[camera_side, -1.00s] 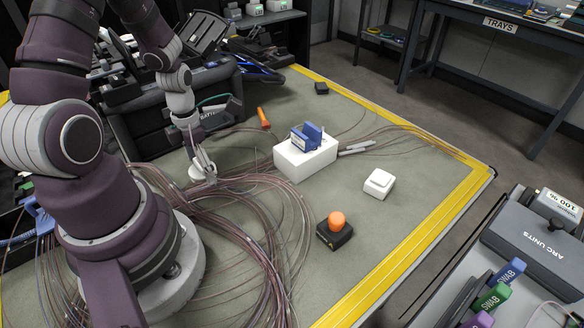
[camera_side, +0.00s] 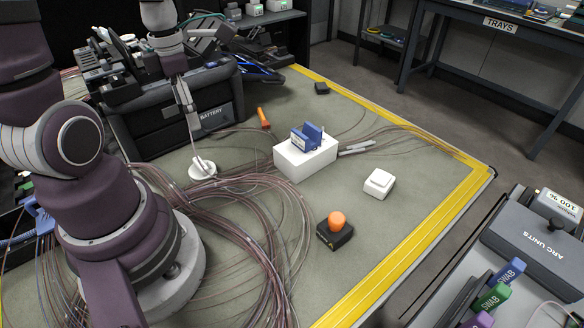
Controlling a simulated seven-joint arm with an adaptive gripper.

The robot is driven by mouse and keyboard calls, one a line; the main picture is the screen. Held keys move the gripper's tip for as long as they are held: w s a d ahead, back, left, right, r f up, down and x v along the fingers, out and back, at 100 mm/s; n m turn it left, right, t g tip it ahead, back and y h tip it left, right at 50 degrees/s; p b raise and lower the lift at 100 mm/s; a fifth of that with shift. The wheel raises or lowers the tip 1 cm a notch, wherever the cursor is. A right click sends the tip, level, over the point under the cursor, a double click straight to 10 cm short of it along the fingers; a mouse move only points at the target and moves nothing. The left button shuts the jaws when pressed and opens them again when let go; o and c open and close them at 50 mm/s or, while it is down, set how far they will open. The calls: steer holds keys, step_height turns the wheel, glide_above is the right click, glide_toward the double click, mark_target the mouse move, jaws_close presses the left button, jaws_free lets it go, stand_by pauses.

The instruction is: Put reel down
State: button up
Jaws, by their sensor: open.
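The white reel (camera_side: 202,168) lies flat on the green mat, beside the bundle of brown fibres and left of the white block. A thin part stands up from its middle. My gripper (camera_side: 184,98) is above the reel, with its slim fingers pointing down in front of the black battery case. It is open and looks empty. The fingertips are small here, and their exact gap to the reel's upright part is hard to tell.
A white block (camera_side: 306,158) with a blue clamp (camera_side: 307,137) stands mid-mat. A black box with an orange knob (camera_side: 337,219), a white square box (camera_side: 379,183) and an orange tool (camera_side: 263,117) lie around it. The black battery case (camera_side: 185,115) stands behind my gripper.

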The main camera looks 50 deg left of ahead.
steer(key=d+r+m+t, duration=0.2)
steer(key=d+r+m, duration=0.2)
steer(key=m, duration=1.3)
steer(key=d+r+m+t, duration=0.3)
steer(key=d+m, duration=0.5)
steer(key=m, duration=0.9)
steer(key=shift+w+d+r, duration=0.2)
steer(key=shift+w+r, duration=0.15)
steer(key=shift+r, duration=0.05)
